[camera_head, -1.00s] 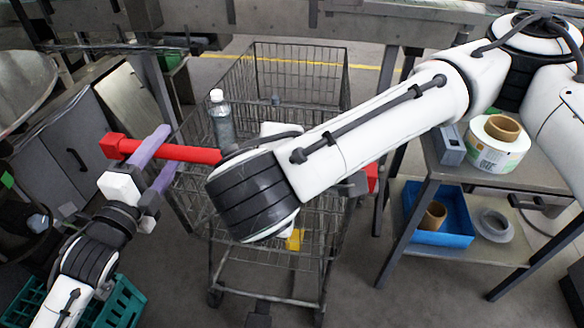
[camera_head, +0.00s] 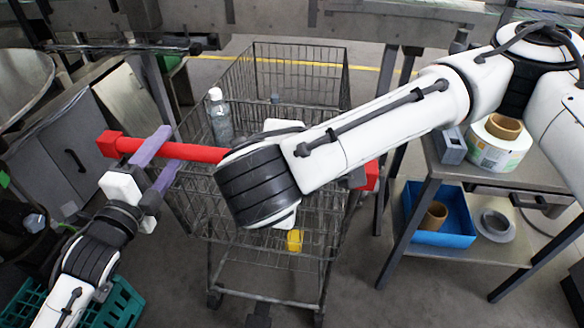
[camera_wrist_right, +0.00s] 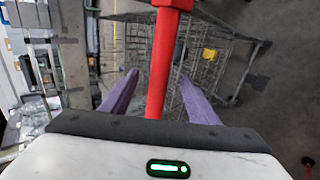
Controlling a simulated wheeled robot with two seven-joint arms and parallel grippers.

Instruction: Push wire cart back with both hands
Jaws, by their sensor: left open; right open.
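The wire cart (camera_head: 292,75) stands in the middle of the head view, with a red handle bar (camera_head: 190,152) across its near side. My left gripper (camera_head: 158,160) is open, its two purple fingers on either side of the bar near its left end. I cannot tell whether they touch it. My right arm covers the middle of the bar in the head view and hides the right gripper there. In the right wrist view, my right gripper (camera_wrist_right: 158,92) is open, with the red bar (camera_wrist_right: 166,60) running between its purple fingers. The wire cart (camera_wrist_right: 135,40) shows beyond.
A clear bottle (camera_head: 220,118) and a yellow item (camera_head: 294,240) are in the cart. A grey shelf table (camera_head: 515,178) at right holds a label reel (camera_head: 497,145) and a blue bin (camera_head: 455,222). Grey cabinets (camera_head: 72,150) stand at left, a teal crate (camera_head: 122,303) below.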

